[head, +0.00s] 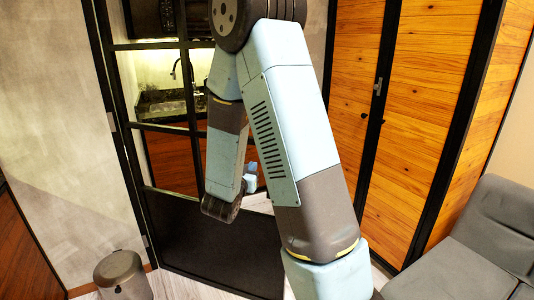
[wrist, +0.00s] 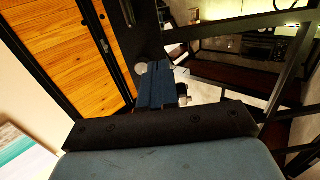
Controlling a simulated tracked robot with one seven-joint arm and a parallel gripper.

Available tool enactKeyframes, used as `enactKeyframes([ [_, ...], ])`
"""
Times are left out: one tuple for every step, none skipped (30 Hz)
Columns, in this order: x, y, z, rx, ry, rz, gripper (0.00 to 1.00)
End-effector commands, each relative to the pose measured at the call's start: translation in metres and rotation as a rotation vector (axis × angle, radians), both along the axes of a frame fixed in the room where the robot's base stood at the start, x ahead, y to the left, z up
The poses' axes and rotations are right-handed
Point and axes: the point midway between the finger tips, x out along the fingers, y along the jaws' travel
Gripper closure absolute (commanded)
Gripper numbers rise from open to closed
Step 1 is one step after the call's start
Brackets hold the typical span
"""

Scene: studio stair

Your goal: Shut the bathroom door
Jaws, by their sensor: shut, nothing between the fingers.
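A black-framed glass door (head: 215,245) with a solid dark lower panel stands behind my arm in the head view. Its hinges show on its left side, by the grey wall. My arm hides much of its right part, so I cannot tell how far it stands open. Black bars (wrist: 240,22) with glass or gaps between them show in the wrist view. My gripper (head: 250,178) is partly hidden behind my arm. In the wrist view its blue fingers (wrist: 160,88) are shut and empty. A pale round thing (wrist: 140,68), perhaps a knob, is beside them; contact is unclear.
A sink with a dark tap (head: 175,72) shows through the panes. Wooden panels (head: 410,110) in black frames stand at the right, with a small metal handle (head: 378,86). A grey sofa (head: 460,250) is at the lower right and a bin (head: 122,275) at the lower left.

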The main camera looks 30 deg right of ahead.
Motion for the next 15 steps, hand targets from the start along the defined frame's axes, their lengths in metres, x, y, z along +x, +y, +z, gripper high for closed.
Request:
enactKeyframes([
  [-0.001,-0.001,-0.002,-0.012,-0.001,-0.009,1.00],
  [-0.002,-0.002,-0.002,-0.018,-0.002,-0.014,1.00],
  [-0.001,-0.003,-0.002,-0.024,-0.004,-0.019,1.00],
  [-0.001,-0.004,-0.002,-0.026,-0.004,-0.021,1.00],
  [0.001,-0.006,-0.002,-0.028,-0.006,-0.022,1.00],
  [0.003,-0.008,-0.002,-0.028,-0.006,-0.023,1.00],
  [0.005,-0.010,-0.002,-0.027,-0.007,-0.022,1.00],
  [0.008,-0.013,-0.002,-0.027,-0.007,-0.023,1.00],
  [0.011,-0.018,-0.002,-0.026,-0.006,-0.024,1.00],
  [0.015,-0.021,-0.002,-0.026,-0.007,-0.024,1.00],
  [0.018,-0.025,-0.002,-0.026,-0.007,-0.023,1.00],
  [0.023,-0.030,-0.002,-0.026,-0.008,-0.024,1.00],
  [0.027,-0.034,-0.002,-0.026,-0.007,-0.024,1.00],
  [0.030,-0.038,-0.002,-0.026,-0.007,-0.024,1.00],
  [0.035,-0.043,-0.002,-0.026,-0.007,-0.024,1.00],
])
